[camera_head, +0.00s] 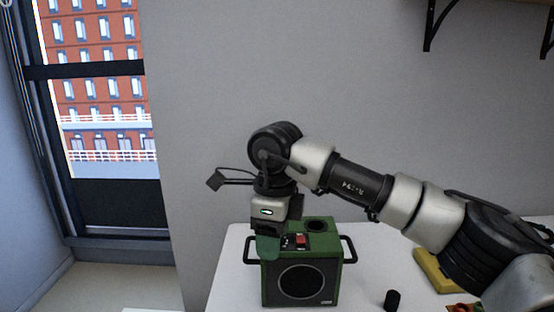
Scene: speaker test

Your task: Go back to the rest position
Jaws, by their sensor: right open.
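My right arm comes in from the right, and my right gripper (268,248) points down at the top left of a green speaker (325,270). The gripper is open. Its fingers overlap the speaker's top and upper front edge in this view; I cannot tell whether they touch it. The speaker stands upright on a white table, with a round dark grille, black side handles and a red part on top beside a dark round opening. My left gripper is not in view.
The white table (372,265) has a small black cylinder (392,300) to the right of the speaker. A yellow object (432,271) lies partly behind my right arm. A window (105,90) is at the left, and black shelf brackets (430,30) are at the upper right.

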